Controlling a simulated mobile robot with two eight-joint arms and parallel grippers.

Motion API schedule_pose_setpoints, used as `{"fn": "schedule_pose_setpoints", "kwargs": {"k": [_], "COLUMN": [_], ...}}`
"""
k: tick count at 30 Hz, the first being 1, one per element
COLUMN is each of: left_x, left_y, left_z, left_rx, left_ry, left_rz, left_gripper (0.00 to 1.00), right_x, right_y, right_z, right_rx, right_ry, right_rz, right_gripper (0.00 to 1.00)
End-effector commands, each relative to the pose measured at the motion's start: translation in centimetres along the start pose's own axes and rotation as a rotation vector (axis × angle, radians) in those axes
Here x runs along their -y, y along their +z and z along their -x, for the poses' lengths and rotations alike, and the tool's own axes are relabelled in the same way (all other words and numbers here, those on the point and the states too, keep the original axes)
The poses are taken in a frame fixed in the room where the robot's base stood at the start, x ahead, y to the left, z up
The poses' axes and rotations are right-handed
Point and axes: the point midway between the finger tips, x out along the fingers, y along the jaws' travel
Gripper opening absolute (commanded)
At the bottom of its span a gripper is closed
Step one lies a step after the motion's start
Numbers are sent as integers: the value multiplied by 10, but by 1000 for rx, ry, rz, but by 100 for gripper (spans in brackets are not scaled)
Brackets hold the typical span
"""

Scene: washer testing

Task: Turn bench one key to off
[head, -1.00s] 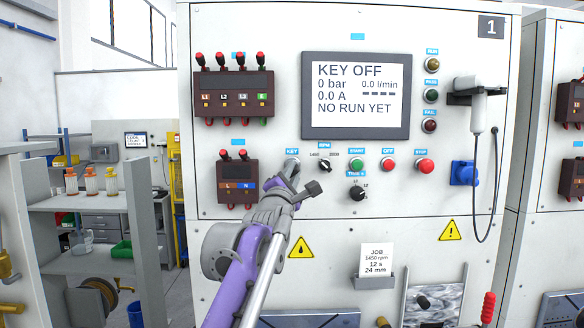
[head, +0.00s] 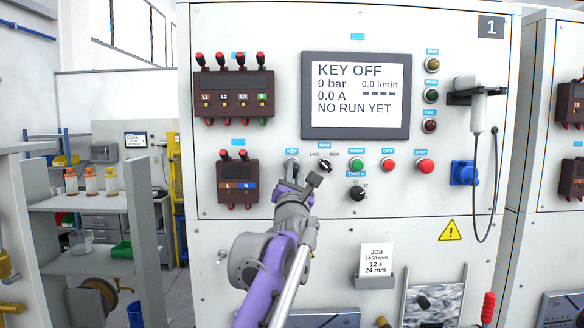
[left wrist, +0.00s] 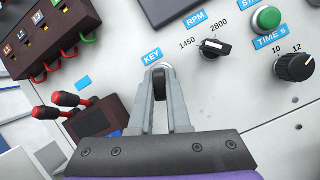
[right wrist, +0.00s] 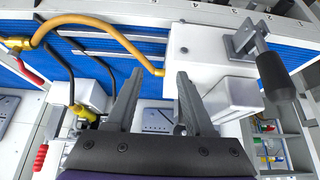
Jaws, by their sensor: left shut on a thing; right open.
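The bench one panel (head: 270,25), marked 1, fills the middle of the head view. Its screen (head: 355,95) reads KEY OFF, 0 bar, 0.0 A and NO RUN YET. The key switch sits under the blue KEY label (head: 292,152), left of the RPM knob (head: 326,165). My left gripper (head: 292,170) is at the key in the head view. In the left wrist view its fingers (left wrist: 161,95) are shut on the dark key (left wrist: 160,82), just below the KEY label. My right gripper (right wrist: 153,95) is open and empty in the right wrist view, away from the panel controls.
Start (head: 356,165), off (head: 388,165) and stop (head: 425,166) buttons lie to the right of the key. A terminal block (head: 237,183) is close on its left. The right gripper has a yellow hose (right wrist: 100,25) and a black-handled lever (right wrist: 275,75) around it.

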Motion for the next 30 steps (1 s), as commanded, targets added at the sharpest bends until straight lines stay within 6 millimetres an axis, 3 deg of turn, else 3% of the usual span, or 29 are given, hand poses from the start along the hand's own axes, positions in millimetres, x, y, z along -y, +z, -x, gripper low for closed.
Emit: {"fn": "schedule_pose_setpoints", "kwargs": {"k": [3,11,19,25,26,30], "left_x": [1,1,2,1,1,1], "left_y": [1,1,3,3,3,3], "left_z": [0,0,-1,-1,-1,-1], "left_rx": [-10,-13,-44,-46,-46,-46], "left_ry": [37,43,149,156,156,155], "left_rz": [96,112,383,398,398,397], "left_gripper": [0,0,0,0,19,44], "right_x": [0,0,0,0,0,0], "right_y": [0,0,0,0,0,0], "right_z": [0,0,0,0,0,0], "right_rx": [0,0,0,0,0,0], "right_ry": [0,0,0,0,0,0], "right_rz": [0,0,0,0,0,0], "right_gripper": [53,53,53,53,53,53]}}
